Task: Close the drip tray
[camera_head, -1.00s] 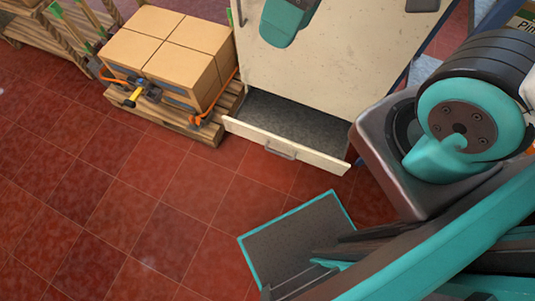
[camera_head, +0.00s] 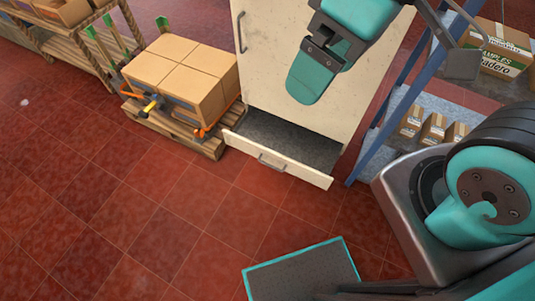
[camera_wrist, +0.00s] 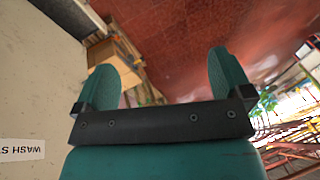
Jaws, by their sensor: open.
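The drip tray (camera_head: 285,167) is a low cream drawer with a dark grey inside, at the foot of a cream cabinet (camera_head: 290,85). It stands pulled out toward the front, with a grey bar handle (camera_head: 271,161) on its front panel. My gripper (camera_head: 308,80) is in front of the cabinet, above the tray and apart from it in the picture. In the wrist view my gripper (camera_wrist: 166,65) shows two teal fingers spread wide with nothing between them. The cabinet wall (camera_wrist: 30,90) is at the left there.
Cardboard boxes (camera_head: 180,75) sit strapped on a wooden pallet (camera_head: 175,130), close to the tray's left end. A blue-framed shelf (camera_head: 400,90) with boxes stands just right of the cabinet. The red tiled floor (camera_head: 190,215) in front of the tray is clear.

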